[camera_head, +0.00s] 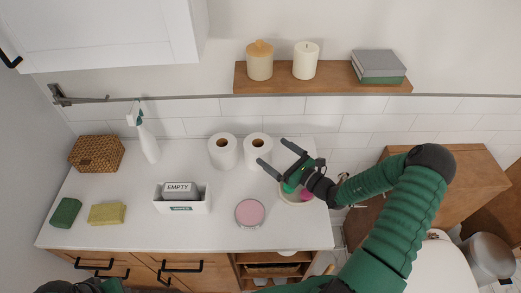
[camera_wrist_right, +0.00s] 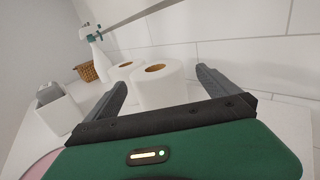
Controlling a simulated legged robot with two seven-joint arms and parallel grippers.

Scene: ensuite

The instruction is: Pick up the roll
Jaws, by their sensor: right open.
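Two white paper rolls stand upright side by side on the white counter in the head view, a left roll (camera_head: 222,152) and a right roll (camera_head: 257,150). My right gripper (camera_head: 275,154) is open, just right of the right roll. In the right wrist view the right roll (camera_wrist_right: 160,88) stands ahead, between the open fingers (camera_wrist_right: 160,84) as seen from there; I cannot tell whether they touch it. The left roll (camera_wrist_right: 122,70) is just behind it to the left. My left gripper is not clearly in view; only a dark green and black part shows at the bottom left.
The counter (camera_head: 130,190) also holds a spray bottle (camera_head: 148,143), a wicker basket (camera_head: 97,153), a white box (camera_head: 182,204) with an "EMPTY" block, sponges (camera_head: 107,214) and a pink disc (camera_head: 250,212). A bowl lies under my right gripper. A wooden shelf (camera_head: 330,79) hangs above.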

